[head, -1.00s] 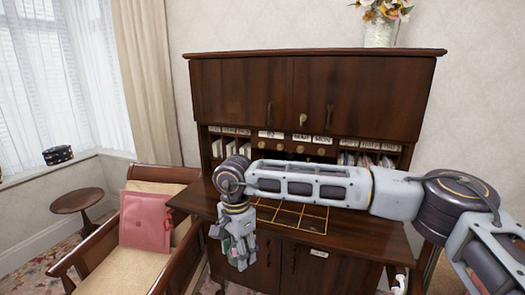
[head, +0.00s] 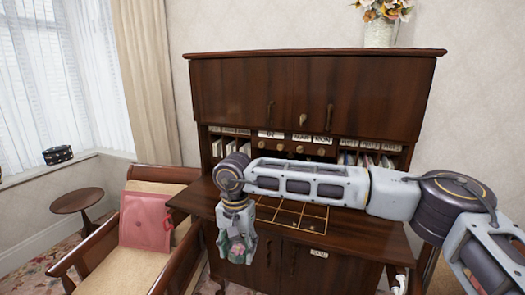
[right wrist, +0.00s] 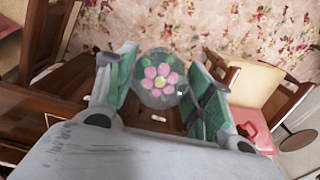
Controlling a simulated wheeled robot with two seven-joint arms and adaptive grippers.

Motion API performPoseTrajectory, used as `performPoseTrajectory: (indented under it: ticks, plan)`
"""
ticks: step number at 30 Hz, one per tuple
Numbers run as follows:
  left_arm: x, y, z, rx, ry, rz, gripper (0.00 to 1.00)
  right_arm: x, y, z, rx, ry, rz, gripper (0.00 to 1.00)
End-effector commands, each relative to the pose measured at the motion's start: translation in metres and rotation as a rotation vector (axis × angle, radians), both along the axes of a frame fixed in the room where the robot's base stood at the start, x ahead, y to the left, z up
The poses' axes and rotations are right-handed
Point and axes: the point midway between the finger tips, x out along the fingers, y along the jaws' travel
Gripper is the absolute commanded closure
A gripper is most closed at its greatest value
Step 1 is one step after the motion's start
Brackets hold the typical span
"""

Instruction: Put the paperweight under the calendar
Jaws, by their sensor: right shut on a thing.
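The paperweight is a clear round glass ball with a pink flower inside (right wrist: 160,78). My right gripper (head: 238,255) is shut on it, in front of the desk's front edge at the left, pointing down. The paperweight (head: 237,249) shows between the fingers in the head view. In the right wrist view the green-padded fingers stand on either side of it. I cannot pick out the calendar for certain; a gold-lined grid (head: 303,217) lies on the desk top, partly hidden by my right arm.
The dark wooden desk (head: 355,235) has labelled pigeonholes (head: 365,153) at the back and cupboard doors above. A wooden chair with a pink bag (head: 146,222) stands at the left, near a small round table (head: 77,201). Flowers in a vase (head: 380,30) stand on top.

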Motion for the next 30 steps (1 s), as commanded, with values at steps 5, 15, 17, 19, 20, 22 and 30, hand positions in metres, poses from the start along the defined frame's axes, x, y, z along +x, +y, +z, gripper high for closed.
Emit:
performPoseTrajectory:
  ticks: [5,15,17,19,20,22,30]
  plan:
    - [0.0,0.0,0.0,0.0,0.0,0.0,0.22,0.003,-0.002,0.001,0.001,-0.001,0.092,0.81]
    - [0.0,0.0,0.0,0.0,0.0,0.0,0.22,0.011,-0.01,0.003,0.001,-0.001,0.266,0.81]
    - [0.0,0.0,0.0,0.0,0.0,0.0,0.22,0.012,-0.012,0.003,0.001,0.0,0.296,0.81]
    - [0.0,0.0,0.0,0.0,0.0,0.0,0.22,0.014,-0.014,0.003,0.001,0.0,0.331,0.81]
    - [0.0,0.0,0.0,0.0,0.0,0.0,0.22,0.015,-0.015,0.002,0.001,-0.001,0.345,0.81]
    - [0.0,0.0,0.0,0.0,0.0,0.0,0.22,0.017,-0.019,0.002,0.001,0.0,0.378,0.81]
    - [0.0,0.0,0.0,0.0,0.0,0.0,0.22,0.027,-0.035,-0.001,0.001,0.0,0.503,0.81]
